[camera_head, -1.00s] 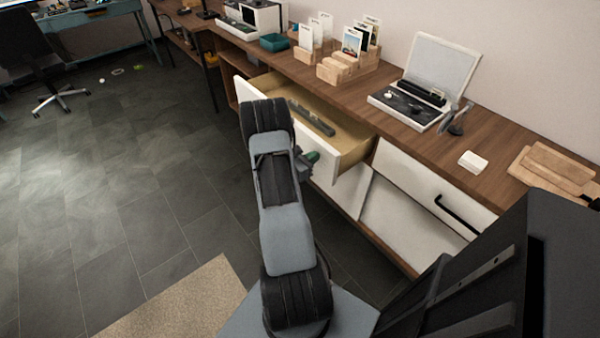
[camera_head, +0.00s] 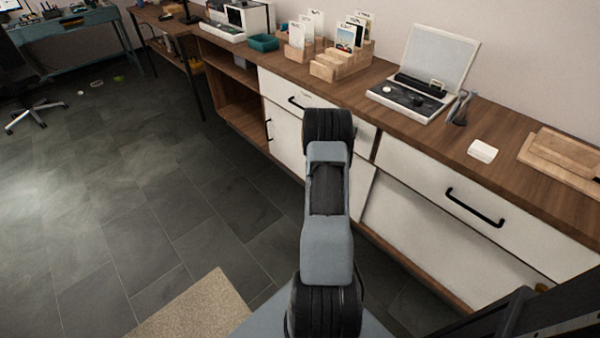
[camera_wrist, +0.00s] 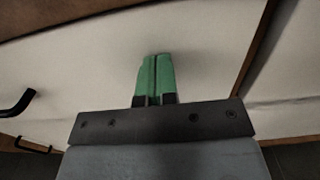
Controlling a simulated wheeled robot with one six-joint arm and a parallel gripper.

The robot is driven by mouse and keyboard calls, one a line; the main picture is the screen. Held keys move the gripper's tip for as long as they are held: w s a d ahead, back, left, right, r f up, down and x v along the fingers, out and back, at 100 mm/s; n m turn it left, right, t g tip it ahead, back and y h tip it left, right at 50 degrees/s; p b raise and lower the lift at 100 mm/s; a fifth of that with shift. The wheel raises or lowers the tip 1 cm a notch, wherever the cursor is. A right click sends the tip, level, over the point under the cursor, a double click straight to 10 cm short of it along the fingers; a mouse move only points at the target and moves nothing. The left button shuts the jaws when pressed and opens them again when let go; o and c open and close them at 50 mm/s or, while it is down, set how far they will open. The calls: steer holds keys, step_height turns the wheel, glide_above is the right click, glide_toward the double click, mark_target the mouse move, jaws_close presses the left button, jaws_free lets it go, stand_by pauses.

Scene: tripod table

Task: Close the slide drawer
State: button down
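The slide drawer (camera_head: 276,88) has a white front with a black bar handle (camera_head: 296,103). Its front lies flush with the cabinet, and no inside shows. My arm hides the middle of the front in the head view. In the wrist view the white drawer front (camera_wrist: 90,70) fills most of the picture, with the handle (camera_wrist: 17,104) at the left. My gripper (camera_wrist: 156,58) has its green fingers together with nothing between them. The fingertips are at the white front, right of the handle; I cannot tell whether they touch it. My gripper is hidden behind my arm in the head view.
Another white drawer (camera_head: 430,180) is at the right.

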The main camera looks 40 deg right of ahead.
steer(key=shift+d+r, duration=0.3)
steer(key=shift+a, duration=0.1)
steer(key=a+p, duration=0.1)
steer(key=a, duration=1.3)
steer(key=shift+a+f, duration=0.2)
steer(key=shift+f, duration=0.1)
